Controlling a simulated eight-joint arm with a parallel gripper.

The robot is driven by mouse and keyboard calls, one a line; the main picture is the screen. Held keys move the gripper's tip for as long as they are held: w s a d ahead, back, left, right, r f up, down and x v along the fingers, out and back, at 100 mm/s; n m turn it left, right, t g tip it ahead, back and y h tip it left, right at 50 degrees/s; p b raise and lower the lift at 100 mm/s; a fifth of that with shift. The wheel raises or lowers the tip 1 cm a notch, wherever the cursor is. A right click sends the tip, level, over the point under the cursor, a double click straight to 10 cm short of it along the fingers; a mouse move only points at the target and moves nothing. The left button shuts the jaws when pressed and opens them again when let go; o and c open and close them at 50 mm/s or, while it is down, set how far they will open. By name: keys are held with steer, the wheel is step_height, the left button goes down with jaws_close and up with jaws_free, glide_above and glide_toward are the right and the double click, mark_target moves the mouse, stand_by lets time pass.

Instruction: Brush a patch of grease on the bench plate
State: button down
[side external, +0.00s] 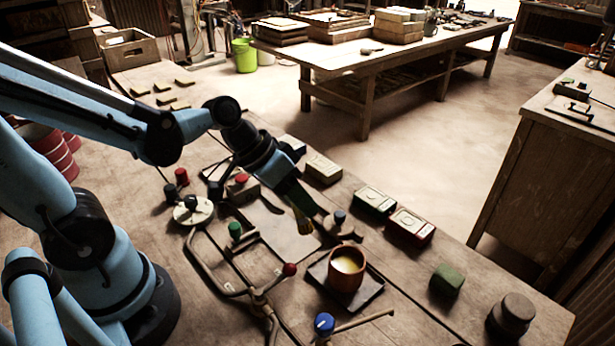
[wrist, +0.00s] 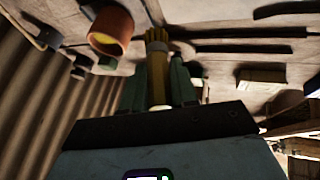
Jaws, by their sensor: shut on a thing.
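My gripper (side external: 296,197) is shut on a brush, over the bench in the side external view. In the wrist view the fingers of my gripper (wrist: 157,78) stand on both sides of the brush (wrist: 158,60). The brush's yellowish bristles (side external: 303,223) point down over the pale flat bench plate (side external: 278,231); I cannot tell whether they touch it. An orange-brown pot (side external: 347,270) with yellow grease inside stands on a dark square tray (side external: 372,287), right of the brush. The pot also shows in the wrist view (wrist: 110,27). No grease patch can be made out on the plate.
A blue knob (side external: 324,323) is in front. Several boxes, including a red tin (side external: 410,227), line the far edge.

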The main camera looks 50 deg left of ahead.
mark_target(300, 217)
steer(key=shift+w+f, duration=0.1)
steer(key=shift+f, duration=1.85)
steer(key=shift+a+f, duration=0.5)
steer(key=shift+a+r, duration=0.25)
steer(key=shift+a, duration=0.7)
steer(key=shift+a+r, duration=0.25)
steer(key=shift+a, duration=2.15)
steer(key=shift+d, duration=3.95)
steer(key=shift+s+a, duration=0.1)
steer(key=shift+s, duration=0.5)
steer(key=shift+s+a, duration=0.15)
steer(key=shift+a, duration=3.5)
steer(key=shift+d, duration=3.5)
steer(key=shift+d+r, duration=0.2)
steer(key=shift+r, duration=3.2)
